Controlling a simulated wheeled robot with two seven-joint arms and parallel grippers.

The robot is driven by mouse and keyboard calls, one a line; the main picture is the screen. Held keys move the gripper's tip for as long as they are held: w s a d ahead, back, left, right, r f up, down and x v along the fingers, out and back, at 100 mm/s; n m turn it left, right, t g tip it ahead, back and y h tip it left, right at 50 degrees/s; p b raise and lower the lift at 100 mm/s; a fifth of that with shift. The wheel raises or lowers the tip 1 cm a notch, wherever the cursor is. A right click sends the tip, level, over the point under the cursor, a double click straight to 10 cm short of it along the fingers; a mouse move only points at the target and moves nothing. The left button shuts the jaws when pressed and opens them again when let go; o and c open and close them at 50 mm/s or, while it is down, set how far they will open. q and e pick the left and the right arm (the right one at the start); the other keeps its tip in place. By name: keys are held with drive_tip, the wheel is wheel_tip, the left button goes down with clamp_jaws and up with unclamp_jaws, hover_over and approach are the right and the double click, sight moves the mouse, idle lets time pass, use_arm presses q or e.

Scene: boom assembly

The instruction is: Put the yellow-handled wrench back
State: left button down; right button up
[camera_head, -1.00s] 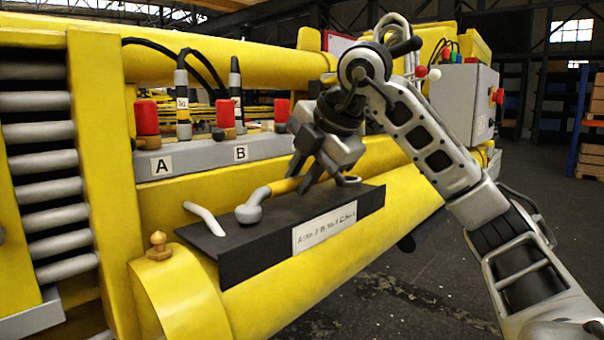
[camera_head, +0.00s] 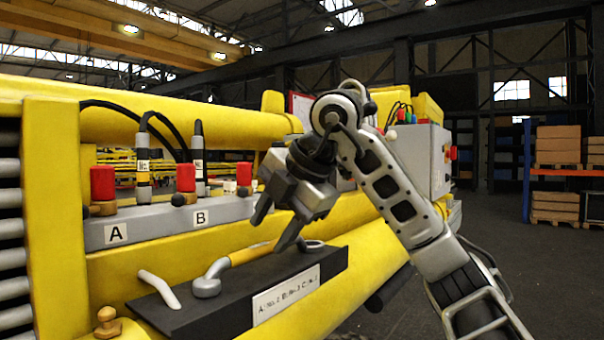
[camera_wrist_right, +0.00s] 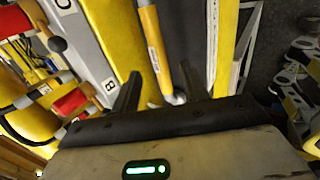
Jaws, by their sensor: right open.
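The yellow-handled wrench (camera_head: 250,253) lies on the black shelf (camera_head: 215,312) on the front of the yellow machine. Its grey head (camera_head: 207,287) is at the left end, and a grey ring end (camera_head: 313,245) shows at the right. My right gripper (camera_head: 268,234) is open at the wrench's handle, its fingers spread and pointing down. My left gripper is not in view.
Behind is a grey block (camera_head: 150,222) marked A and B, with red knobs (camera_head: 103,183) and black cables. A grey control box (camera_head: 425,160) stands beyond my right arm.

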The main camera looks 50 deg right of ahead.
use_arm(q)
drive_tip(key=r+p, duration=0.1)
drive_tip(key=p, duration=0.1)
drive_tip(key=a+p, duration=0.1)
drive_tip(key=p, duration=0.1)
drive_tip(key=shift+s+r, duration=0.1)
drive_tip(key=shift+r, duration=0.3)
use_arm(e)
drive_tip(key=v, duration=1.2)
drive_tip(key=shift+w, duration=0.1)
